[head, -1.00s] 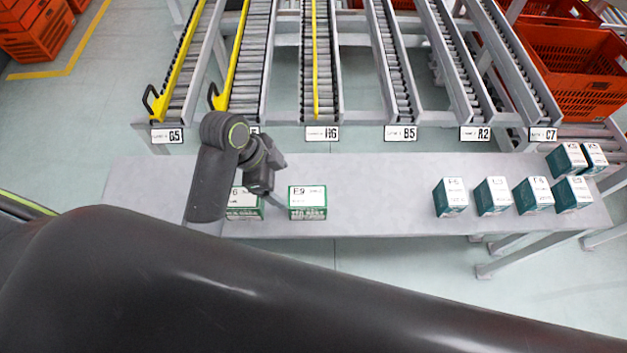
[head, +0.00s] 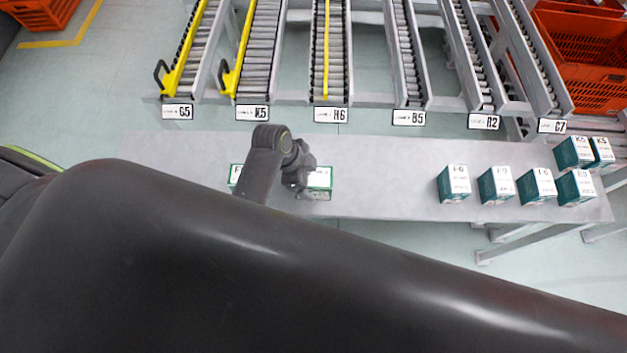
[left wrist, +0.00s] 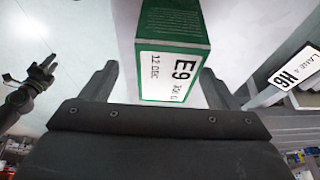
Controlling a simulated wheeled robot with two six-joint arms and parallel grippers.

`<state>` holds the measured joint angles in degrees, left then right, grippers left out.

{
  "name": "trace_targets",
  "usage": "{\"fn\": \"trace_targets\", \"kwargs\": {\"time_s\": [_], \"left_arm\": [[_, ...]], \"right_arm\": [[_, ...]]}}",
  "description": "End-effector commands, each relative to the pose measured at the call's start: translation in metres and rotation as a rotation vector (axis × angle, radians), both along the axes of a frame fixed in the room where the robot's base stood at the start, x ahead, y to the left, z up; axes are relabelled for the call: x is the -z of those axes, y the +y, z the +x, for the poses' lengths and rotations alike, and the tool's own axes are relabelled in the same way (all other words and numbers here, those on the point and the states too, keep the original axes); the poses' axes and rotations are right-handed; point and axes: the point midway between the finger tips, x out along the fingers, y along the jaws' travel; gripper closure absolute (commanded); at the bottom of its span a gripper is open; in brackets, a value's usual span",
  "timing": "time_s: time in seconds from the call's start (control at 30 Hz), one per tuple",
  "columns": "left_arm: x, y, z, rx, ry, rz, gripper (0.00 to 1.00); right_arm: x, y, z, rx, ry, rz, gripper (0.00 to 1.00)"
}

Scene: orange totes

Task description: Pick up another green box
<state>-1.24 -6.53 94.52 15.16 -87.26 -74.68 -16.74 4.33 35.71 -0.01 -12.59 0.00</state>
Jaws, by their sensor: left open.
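A green box with a white label (head: 321,180) stands on the grey table, partly hidden behind my left gripper (head: 299,182). In the left wrist view this box (left wrist: 173,35) carries the label E9 and shows between and beyond the two fingers. My left gripper (left wrist: 158,69) is open, with a finger to either side of the box's near end; I cannot tell whether they touch it. A second green box (head: 235,173) is mostly hidden behind my left arm. A dark gripper, seemingly my right one (left wrist: 42,72), shows small at the left of the wrist view; its jaw state is unclear.
Several teal boxes (head: 495,186) stand at the right of the table (head: 385,180). Roller lanes with signs such as H6 (head: 331,115) lie behind it. Orange totes (head: 580,65) are at the upper right. The table's middle is clear.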

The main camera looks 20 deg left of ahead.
Motion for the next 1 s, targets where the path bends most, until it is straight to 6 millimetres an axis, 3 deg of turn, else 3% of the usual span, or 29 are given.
{"fn": "trace_targets", "kwargs": {"time_s": [0.57, 0.9, 1.0], "left_arm": [[0.044, -0.013, 0.011, 0.0, 0.002, 0.0, 0.18], [0.049, -0.015, 0.012, 0.0, 0.0, 0.0, 0.18], [0.049, -0.015, 0.011, 0.0, 0.0, 0.0, 0.29]], "right_arm": [[-0.016, -0.005, -0.009, 0.001, 0.012, -0.006, 0.64], [-0.016, -0.005, -0.009, 0.001, 0.013, -0.006, 0.64], [-0.016, -0.005, -0.009, 0.001, 0.013, -0.005, 0.64]]}}
